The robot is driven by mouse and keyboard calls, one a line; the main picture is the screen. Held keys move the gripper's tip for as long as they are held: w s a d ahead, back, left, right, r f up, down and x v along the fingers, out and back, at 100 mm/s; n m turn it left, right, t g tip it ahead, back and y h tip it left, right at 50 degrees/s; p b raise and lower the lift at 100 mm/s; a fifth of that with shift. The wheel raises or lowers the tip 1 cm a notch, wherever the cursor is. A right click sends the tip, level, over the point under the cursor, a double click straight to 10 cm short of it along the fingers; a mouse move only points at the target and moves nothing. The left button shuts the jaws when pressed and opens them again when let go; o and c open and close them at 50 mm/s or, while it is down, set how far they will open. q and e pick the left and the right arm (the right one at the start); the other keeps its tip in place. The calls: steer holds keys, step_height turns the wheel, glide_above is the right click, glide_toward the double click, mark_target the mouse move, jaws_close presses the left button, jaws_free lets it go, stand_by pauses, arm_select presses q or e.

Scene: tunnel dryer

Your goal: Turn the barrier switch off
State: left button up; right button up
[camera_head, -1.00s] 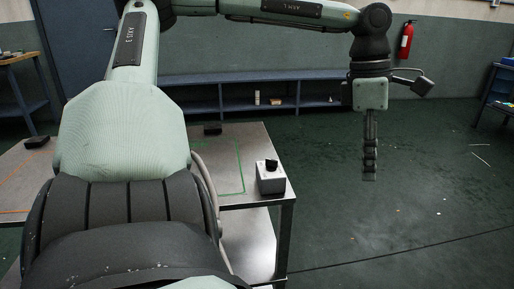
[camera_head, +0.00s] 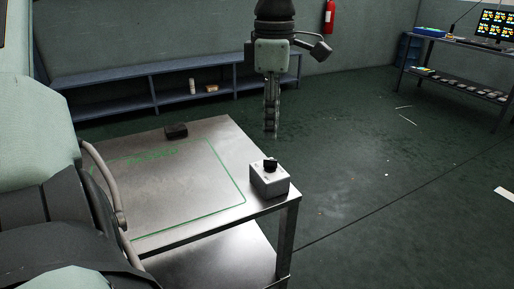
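The barrier switch is a small light grey box (camera_head: 269,182) with a black knob (camera_head: 270,164) on top. It stands upright near the right front corner of the metal table (camera_head: 180,225). The knob's exact setting is too small to read. My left gripper (camera_head: 271,135) hangs pointing down, above and beyond the switch in the picture, and is apart from it. Its fingers show edge-on as one dark column, so their opening is hidden. Nothing shows held in it. My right gripper is not in view.
A green outline (camera_head: 245,196) marks the table top, and a dark block (camera_head: 176,130) sits at its back edge. A low blue shelf (camera_head: 110,79) runs along the wall. A bench (camera_head: 460,84) with a monitor (camera_head: 493,25) stands at right. The floor right of the table is open.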

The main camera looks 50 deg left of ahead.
mark_target(271, 160)
arm_select(q)
step_height(271, 160, down, 8)
steer(key=shift+d+r, duration=0.1)
steer(key=shift+r, duration=0.1)
jaws_close()
stand_by(0.4)
